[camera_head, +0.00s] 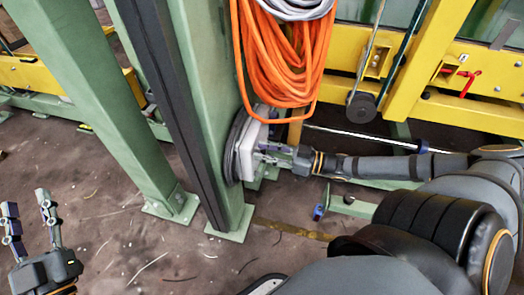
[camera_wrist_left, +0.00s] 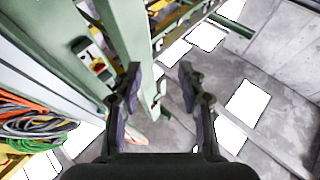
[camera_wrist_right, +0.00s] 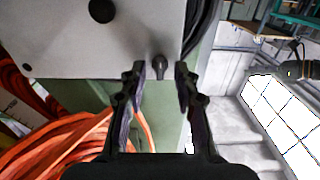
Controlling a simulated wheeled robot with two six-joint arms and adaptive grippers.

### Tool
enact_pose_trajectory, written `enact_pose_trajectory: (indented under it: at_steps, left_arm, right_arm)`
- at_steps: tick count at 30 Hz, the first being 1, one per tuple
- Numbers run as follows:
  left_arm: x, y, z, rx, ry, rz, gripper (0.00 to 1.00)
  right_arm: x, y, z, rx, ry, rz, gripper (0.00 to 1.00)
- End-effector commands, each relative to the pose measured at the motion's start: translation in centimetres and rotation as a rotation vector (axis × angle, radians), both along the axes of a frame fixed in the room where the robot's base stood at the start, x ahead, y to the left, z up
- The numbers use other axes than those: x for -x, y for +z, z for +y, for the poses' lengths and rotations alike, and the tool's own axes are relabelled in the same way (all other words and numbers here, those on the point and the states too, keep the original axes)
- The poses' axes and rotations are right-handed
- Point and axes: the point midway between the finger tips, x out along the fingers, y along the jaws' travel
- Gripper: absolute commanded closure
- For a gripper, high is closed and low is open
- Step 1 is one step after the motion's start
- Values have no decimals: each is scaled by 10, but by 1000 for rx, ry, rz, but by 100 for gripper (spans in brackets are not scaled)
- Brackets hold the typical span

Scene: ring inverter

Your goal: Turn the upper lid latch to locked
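The pale box (camera_head: 246,152) is mounted on the side of a green column. In the right wrist view its light grey lid (camera_wrist_right: 85,45) fills the upper left. A small dark latch knob (camera_wrist_right: 158,66) sits near the lid's lower edge. My right gripper (camera_head: 266,153) is at the box. In the right wrist view its fingers (camera_wrist_right: 161,72) are apart, one on each side of the latch knob, with visible gaps. I cannot tell the latch's turn position. My left gripper (camera_head: 28,212) is open and empty at the lower left, far from the box; its wrist view shows the fingers (camera_wrist_left: 158,72) apart.
An orange cable coil (camera_head: 285,50) hangs just above the box, close to my right gripper. A round black knob (camera_wrist_right: 101,10) and a small dark spot (camera_wrist_right: 27,68) also show on the lid. Yellow frames (camera_head: 430,60) stand behind. Floor around my left gripper is open.

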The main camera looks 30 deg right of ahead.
Motion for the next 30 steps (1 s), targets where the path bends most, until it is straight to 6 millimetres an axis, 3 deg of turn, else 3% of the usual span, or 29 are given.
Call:
enact_pose_trajectory:
  at_steps: [3, 9, 22, 30]
  left_arm:
    - [0, 0, 0, 0, 0, 1, 60]
    - [0, 0, 0, 0, 0, 2, 60]
    - [-2, -4, 0, 1, 0, 22, 60]
    - [-10, -63, 0, 6, 0, 267, 60]
  right_arm:
    - [0, 0, 0, 0, 0, 0, 72]
    - [0, 0, 0, 0, 0, 0, 99]
    - [0, 0, 0, 17, -1, -14, 100]
    - [0, 2, 0, 125, -2, -109, 100]
